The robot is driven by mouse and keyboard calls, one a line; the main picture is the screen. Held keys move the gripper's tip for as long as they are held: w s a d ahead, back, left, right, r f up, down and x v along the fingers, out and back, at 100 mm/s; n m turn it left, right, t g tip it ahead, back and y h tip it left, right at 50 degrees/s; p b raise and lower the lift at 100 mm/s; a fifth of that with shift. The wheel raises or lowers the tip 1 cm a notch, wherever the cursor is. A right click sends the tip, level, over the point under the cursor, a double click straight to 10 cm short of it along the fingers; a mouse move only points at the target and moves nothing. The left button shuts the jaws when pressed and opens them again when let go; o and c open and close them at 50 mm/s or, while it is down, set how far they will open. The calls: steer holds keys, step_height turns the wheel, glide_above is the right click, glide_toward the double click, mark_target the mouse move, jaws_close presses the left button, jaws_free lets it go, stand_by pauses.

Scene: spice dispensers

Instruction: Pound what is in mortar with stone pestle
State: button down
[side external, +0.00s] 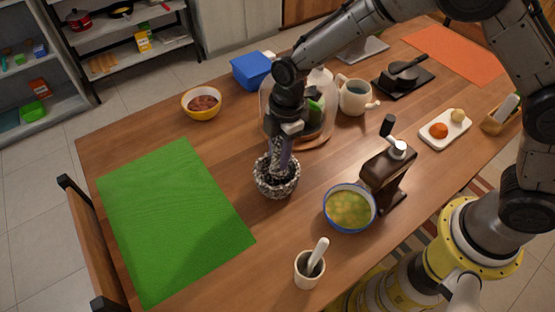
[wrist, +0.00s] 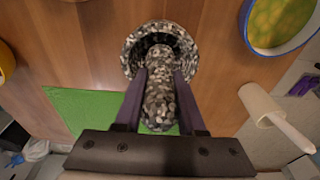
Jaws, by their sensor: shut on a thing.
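A speckled grey stone mortar (side external: 278,184) stands on the wooden table, near the middle. It also shows at the top of the wrist view (wrist: 132,58). My gripper (side external: 279,158) is right above the mortar. In the wrist view its two fingers (wrist: 160,85) are shut on the speckled stone pestle (wrist: 160,104), one on each side. The pestle's far end reaches into the mortar's opening. What lies in the mortar is mostly hidden by the pestle; I cannot tell whether the pestle touches the bottom.
A blue-rimmed soup bowl (side external: 349,225) and a brown grinder (side external: 388,178) stand right of the mortar. A pale cup with a white pestle (side external: 309,270) is in front. A glass dome (side external: 322,108) stands close behind. The green mat (side external: 172,220) at left is clear.

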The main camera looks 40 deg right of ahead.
steer(key=shift+r, duration=0.15)
steer(key=shift+f, duration=1.55)
steer(key=shift+w+a+r, duration=0.15)
steer(key=shift+a+r, duration=0.1)
steer(key=shift+r, duration=0.55)
steer(key=shift+w+a+r, duration=0.1)
steer(key=shift+a+r, duration=0.1)
steer(key=shift+r, duration=0.6)
steer(key=shift+f, duration=0.15)
steer(key=shift+f, duration=1.4)
